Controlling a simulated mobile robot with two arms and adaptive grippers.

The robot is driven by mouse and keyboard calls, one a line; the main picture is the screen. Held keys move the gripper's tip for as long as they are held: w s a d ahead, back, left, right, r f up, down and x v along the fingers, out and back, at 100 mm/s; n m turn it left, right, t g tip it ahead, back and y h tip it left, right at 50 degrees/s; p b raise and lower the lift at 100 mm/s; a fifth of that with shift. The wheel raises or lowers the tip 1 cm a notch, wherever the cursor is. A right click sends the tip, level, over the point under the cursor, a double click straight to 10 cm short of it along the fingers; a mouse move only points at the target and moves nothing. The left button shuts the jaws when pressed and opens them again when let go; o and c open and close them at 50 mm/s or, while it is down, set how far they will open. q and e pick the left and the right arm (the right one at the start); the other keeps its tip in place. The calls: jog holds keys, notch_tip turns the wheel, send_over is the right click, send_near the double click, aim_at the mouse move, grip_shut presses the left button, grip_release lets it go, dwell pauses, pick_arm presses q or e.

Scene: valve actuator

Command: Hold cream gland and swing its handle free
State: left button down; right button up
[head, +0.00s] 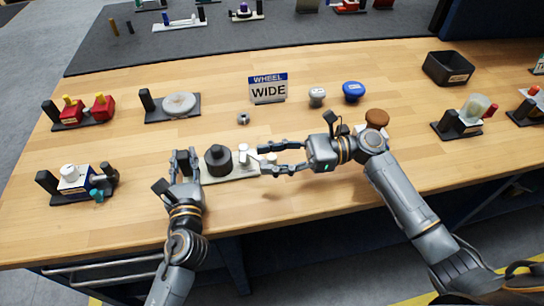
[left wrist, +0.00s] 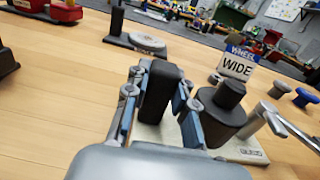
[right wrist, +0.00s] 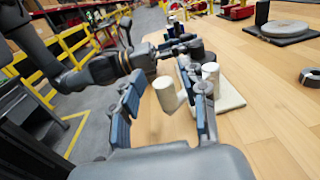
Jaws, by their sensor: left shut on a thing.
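The cream gland has a flat cream base (head: 218,179) carrying a dark stepped body (head: 217,160) and a black upright post (left wrist: 161,88) at its left end. My left gripper (head: 184,160) is shut on this post, its fingers on either side of it in the left wrist view. Two pale cylinders stand at the base's right end: one upright (head: 243,152), and one further right (right wrist: 167,94), which looks like the handle's grip. My right gripper (right wrist: 163,108) is open, with this second cylinder between its fingers and visible gaps beside it. The handle's link to the body is partly hidden.
Behind stand a WHEEL WIDE sign (head: 267,91), a small grey ring (head: 243,118), a grey knob (head: 317,96) and a blue knob (head: 353,91). A brown knob (head: 376,117) is beside my right arm. Another fixture (head: 74,180) stands left. Bare wood lies in front.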

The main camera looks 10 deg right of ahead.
pick_arm(q)
jog(key=shift+f, duration=0.25)
pick_arm(e)
jog(key=d, duration=1.2)
jog(key=shift+s, duration=0.35)
pick_arm(q)
jog(key=c, duration=1.1)
grip_release()
jog(key=shift+o, duration=0.3)
jog(key=shift+r, duration=0.1)
